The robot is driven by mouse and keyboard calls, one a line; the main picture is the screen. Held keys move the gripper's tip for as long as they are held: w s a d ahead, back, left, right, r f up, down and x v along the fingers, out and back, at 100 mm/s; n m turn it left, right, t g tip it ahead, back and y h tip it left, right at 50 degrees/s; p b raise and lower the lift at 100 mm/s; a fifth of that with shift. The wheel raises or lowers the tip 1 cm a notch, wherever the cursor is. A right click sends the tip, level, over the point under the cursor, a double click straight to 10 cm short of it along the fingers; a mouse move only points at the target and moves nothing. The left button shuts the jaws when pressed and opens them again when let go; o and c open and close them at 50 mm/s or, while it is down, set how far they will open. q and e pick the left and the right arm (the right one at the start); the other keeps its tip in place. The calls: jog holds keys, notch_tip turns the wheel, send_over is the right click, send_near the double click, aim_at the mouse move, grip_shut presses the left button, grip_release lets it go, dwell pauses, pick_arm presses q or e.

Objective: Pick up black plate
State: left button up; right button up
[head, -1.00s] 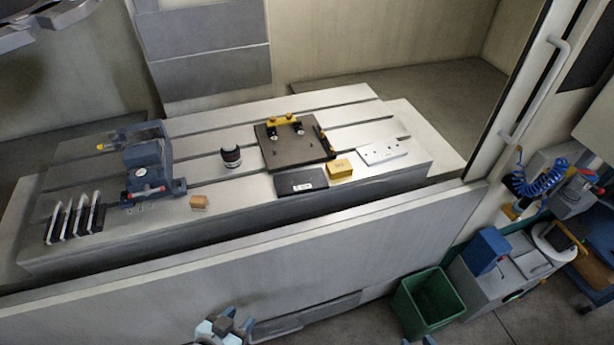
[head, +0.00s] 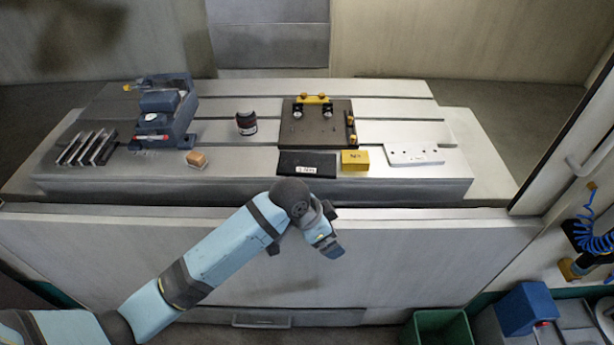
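A flat black plate with a white label (head: 307,164) lies on the front part of the slotted metal table (head: 230,165). A larger dark square plate (head: 312,130) with a yellow clamp bar lies just behind it. My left gripper (head: 331,238) is in front of the table's front panel, below the labelled plate in the picture and apart from it. It seems to hold nothing, but its fingers are too unclear to tell whether they are open. My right gripper is not in view.
A yellow block (head: 355,160) sits close to the right of the black plate, with a pale plate with holes (head: 414,154) beyond. A dark cylinder (head: 246,123), tan block (head: 196,159), blue vise (head: 163,112) and several upright slats (head: 88,147) stand left. A front panel (head: 430,245) edges the table.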

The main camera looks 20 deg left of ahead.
pick_arm(q)
jog(key=w+a+r+m+g+y+b, duration=0.2)
jog(key=w+r+m+y, duration=0.15)
jog(key=w+r, duration=0.45)
notch_tip(320, 180, up, 10)
jog(key=m+g+y, duration=0.1)
send_over(316, 163)
notch_tip(316, 163, down, 7)
jog(key=shift+d, duration=0.1)
jog(key=shift+f, duration=3.2)
jog(key=shift+r, duration=0.1)
jog(key=c, duration=1)
